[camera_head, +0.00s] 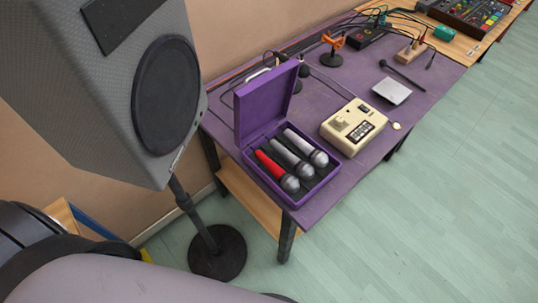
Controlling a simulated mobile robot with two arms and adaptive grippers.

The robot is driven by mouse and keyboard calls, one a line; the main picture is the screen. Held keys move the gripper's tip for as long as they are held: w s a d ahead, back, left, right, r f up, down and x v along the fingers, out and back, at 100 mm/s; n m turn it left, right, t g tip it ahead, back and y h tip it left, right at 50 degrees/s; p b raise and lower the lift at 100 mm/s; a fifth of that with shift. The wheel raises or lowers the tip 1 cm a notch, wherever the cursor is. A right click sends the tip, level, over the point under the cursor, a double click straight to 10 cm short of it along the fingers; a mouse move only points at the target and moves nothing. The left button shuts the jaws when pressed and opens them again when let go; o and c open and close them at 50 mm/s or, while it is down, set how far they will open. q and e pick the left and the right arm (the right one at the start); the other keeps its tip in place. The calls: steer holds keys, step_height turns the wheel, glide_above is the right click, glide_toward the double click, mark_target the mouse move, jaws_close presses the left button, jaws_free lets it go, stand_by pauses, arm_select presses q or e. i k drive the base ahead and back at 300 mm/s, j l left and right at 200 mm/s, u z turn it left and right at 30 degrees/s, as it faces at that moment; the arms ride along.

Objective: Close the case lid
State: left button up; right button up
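The purple case (319,184) sits open near the front left corner of the purple table. Its lid (262,104) stands up at the back left of the case, roughly upright. Inside lie three microphones: one with a red handle (271,165), one grey (287,154) and one with a white handle (299,141). Neither gripper shows in the head view, so nothing is seen touching the lid or the case.
A large grey speaker (100,90) on a stand with a round black base (217,252) is left of the table. A cream machine (353,128) sits right of the case. A small white square item (393,91), cables and a mixer (474,14) lie farther back. Floor at right is clear.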

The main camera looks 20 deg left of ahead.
mark_target(261, 103)
steer(key=l+u, duration=1.35)
